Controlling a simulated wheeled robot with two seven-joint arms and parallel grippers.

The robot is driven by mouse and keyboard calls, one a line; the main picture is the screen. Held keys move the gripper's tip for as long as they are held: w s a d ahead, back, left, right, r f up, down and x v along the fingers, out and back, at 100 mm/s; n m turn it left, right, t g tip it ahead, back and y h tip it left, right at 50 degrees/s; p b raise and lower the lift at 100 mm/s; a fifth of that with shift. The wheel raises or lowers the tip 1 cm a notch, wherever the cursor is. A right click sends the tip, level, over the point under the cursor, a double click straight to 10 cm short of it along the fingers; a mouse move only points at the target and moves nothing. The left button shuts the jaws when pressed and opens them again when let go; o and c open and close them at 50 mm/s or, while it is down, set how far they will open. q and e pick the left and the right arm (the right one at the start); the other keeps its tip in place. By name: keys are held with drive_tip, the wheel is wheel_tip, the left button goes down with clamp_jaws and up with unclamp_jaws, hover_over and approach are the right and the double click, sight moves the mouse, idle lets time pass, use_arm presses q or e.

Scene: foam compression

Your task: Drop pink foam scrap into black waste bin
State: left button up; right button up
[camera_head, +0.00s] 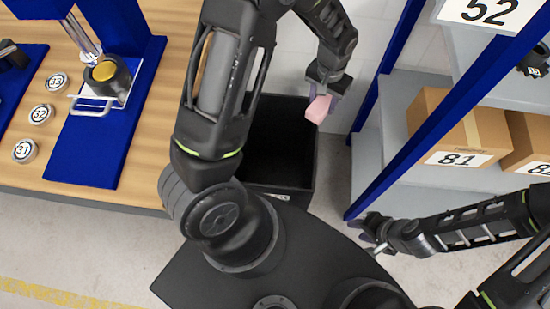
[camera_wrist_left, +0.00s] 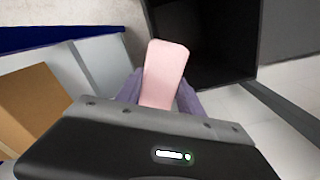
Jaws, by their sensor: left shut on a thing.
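My left gripper (camera_head: 326,92) is shut on the pink foam scrap (camera_head: 318,108). It holds the scrap in the air at the upper right edge of the black waste bin (camera_head: 300,182). In the left wrist view the pink scrap (camera_wrist_left: 165,72) sticks out between the purple fingers, with the dark bin opening (camera_wrist_left: 205,35) beyond it. The bin stands on the floor and its inside looks dark and empty. My right gripper (camera_head: 372,236) is low at the right, apart from the bin; whether its fingers are open does not show clearly.
A wooden table (camera_head: 150,150) with a blue press stand (camera_head: 85,150) and several numbered round pieces is at the left. A blue-framed shelf (camera_head: 400,110) with cardboard boxes (camera_head: 455,128) stands close to the right of the bin. Bare floor lies between bin and shelf.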

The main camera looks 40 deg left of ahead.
use_arm(q)
drive_tip(key=s+a+f+n+b, duration=0.1)
drive_tip(key=s+a+f+b, duration=0.3)
drive_tip(key=b, duration=0.5)
drive_tip(key=s+a+f+n+b, duration=0.1)
drive_tip(key=s+a+f+b, duration=0.3)
drive_tip(key=a+f+b, duration=0.4)
drive_tip(key=shift+s+a+f+n+b, duration=0.15)
drive_tip(key=shift+s+a+n+b, duration=0.25)
drive_tip(key=shift+a+b, duration=0.2)
wheel_tip(320, 180, down, 6)
drive_tip(key=b, duration=0.5)
drive_tip(key=o, duration=1.4)
